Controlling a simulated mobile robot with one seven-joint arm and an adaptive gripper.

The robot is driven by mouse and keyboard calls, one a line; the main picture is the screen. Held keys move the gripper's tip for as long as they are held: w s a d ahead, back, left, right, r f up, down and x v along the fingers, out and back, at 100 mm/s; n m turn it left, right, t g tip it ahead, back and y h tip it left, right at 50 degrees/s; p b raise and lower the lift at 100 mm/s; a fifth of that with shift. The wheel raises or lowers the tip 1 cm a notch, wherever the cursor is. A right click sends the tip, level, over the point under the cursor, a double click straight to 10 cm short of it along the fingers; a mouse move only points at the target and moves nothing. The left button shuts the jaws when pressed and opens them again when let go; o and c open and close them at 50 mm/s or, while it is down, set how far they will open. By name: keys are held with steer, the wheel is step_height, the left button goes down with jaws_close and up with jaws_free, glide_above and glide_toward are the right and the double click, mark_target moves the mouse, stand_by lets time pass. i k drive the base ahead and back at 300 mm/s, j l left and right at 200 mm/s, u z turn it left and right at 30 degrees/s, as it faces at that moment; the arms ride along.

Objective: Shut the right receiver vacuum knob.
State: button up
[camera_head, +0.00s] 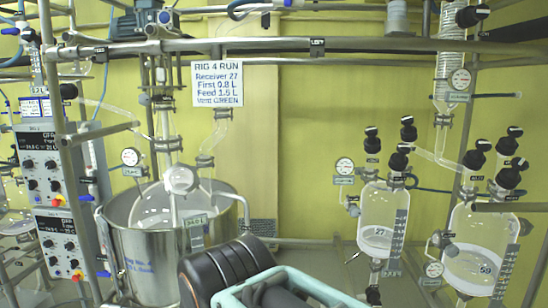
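Two clear glass receivers hang at the right. The right receiver (478,250) is the larger one and holds pale liquid with a number tag that looks like 59. The left receiver (382,212) is smaller, tagged 27, with a little liquid. Several black knobs (507,146) cluster on top of the right receiver, with another black knob (508,178) lower down. Small tags sit by them, but their print is too small to read, so I cannot tell which is the vacuum knob or whether it is open. My gripper's fingers do not show.
A sign (217,83) reads Rig 4 Run, Receiver 27. A steel vessel (165,262) stands left of centre, control boxes (45,165) further left. Metal rails (300,46) cross the top. Black ribbed parts and a teal frame fill the bottom centre.

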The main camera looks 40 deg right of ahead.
mark_target(516, 163)
steer(key=z, duration=2.75)
steer(key=i+l+z, duration=0.2)
steer(key=i, duration=0.35)
